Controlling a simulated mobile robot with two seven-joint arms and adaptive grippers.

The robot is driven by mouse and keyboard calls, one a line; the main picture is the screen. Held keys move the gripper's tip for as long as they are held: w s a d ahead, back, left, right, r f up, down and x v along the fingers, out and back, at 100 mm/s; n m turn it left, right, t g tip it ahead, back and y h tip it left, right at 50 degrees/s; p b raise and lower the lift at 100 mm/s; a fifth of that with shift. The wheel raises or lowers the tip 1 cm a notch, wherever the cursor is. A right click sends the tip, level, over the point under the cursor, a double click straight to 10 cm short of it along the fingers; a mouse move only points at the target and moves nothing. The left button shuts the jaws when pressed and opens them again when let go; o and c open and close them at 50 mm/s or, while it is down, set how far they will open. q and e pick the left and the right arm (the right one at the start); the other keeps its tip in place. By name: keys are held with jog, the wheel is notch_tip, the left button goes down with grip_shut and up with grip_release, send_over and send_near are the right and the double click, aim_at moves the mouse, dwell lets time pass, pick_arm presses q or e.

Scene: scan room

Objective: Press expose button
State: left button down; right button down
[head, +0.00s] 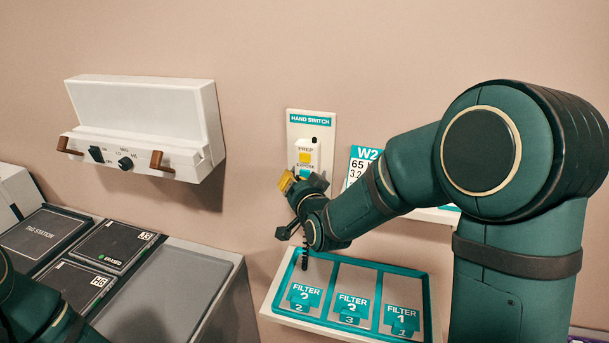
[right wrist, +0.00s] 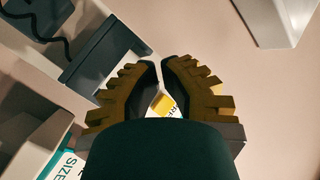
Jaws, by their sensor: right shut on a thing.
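The white hand switch (head: 314,150) is on a panel labelled HAND SWITCH on the wall in the head view. It has a yellow PREP button (head: 305,158) and, below it, a teal EXPOSE button (head: 304,173). My right gripper (head: 291,182) is at the lower left of the switch, with its yellow fingers beside the EXPOSE button. In the right wrist view the fingers (right wrist: 157,68) are nearly together, and the yellow button (right wrist: 163,104) shows between them. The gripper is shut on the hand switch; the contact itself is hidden. My left gripper is out of view.
Below the switch, a teal-edged filter tray (head: 428,300) holds several FILTER plates. A white wall box (head: 140,108) with knobs and brown handles is at the left. Dark cassettes (head: 118,245) lie on the counter at lower left. A W2 chart (head: 364,155) is partly behind my right arm.

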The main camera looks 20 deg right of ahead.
jog(key=shift+w+d, duration=0.1)
dwell(0.7)
jog(key=shift+w+d+b, duration=0.15)
jog(key=shift+w+b, duration=0.1)
jog(key=shift+b, duration=0.2)
jog(key=shift+w+d+b, duration=0.3)
jog(key=shift+w+b, duration=0.1)
dwell(0.7)
jog(key=shift+s+a, duration=0.5)
jog(key=shift+s, duration=0.25)
dwell(0.3)
jog(key=shift+s+a+b, duration=0.2)
jog(key=shift+s+a, duration=0.5)
jog(key=shift+s, duration=0.35)
jog(key=shift+s+a+b, duration=0.2)
jog(key=shift+s+a, duration=0.5)
jog(key=shift+s, duration=0.35)
